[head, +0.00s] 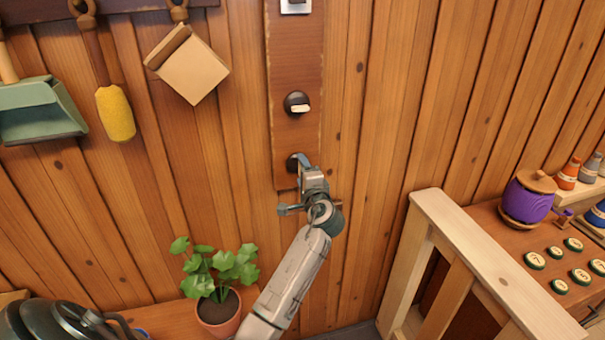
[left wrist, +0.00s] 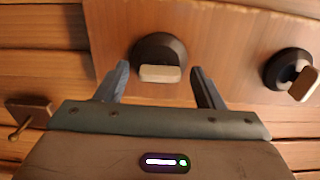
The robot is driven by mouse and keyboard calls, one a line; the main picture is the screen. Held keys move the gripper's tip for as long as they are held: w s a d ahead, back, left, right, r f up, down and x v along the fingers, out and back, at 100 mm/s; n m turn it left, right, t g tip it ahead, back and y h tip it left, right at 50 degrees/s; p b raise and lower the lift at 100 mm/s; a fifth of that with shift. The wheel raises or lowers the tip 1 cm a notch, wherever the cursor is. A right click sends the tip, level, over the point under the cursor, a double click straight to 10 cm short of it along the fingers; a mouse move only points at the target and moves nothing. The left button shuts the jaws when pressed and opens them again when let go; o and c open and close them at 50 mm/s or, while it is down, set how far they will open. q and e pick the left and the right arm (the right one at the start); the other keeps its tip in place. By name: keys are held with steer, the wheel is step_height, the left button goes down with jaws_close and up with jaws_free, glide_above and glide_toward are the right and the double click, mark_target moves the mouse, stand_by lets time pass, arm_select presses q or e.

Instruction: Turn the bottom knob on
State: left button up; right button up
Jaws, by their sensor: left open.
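A reddish wooden panel (head: 296,135) hangs upright on the plank wall. The bottom knob (head: 291,163) has a dark round base near the panel's lower end and is mostly hidden behind my left gripper (head: 304,166). In the left wrist view the bottom knob (left wrist: 160,55) shows its pale bar lying level across the picture. The left gripper (left wrist: 160,72) is open, one finger on each side of this knob, with visible gaps. The middle knob (head: 298,103), also dark with a pale bar, sits above; it shows at the right in the wrist view (left wrist: 290,70). My right gripper is not in view.
A white-framed switch (head: 296,4) is at the panel's top. A potted plant (head: 219,300) stands below left. A dustpan (head: 40,108) and a yellow duster (head: 115,112) hang at left. A pale wooden rail (head: 490,265) and a purple pot (head: 528,197) are at right.

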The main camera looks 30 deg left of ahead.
arm_select(q)
steer(key=b+v, duration=0.4)
steer(key=v, duration=0.6)
steer(key=shift+s+d, duration=0.2)
steer(key=shift+s, duration=0.05)
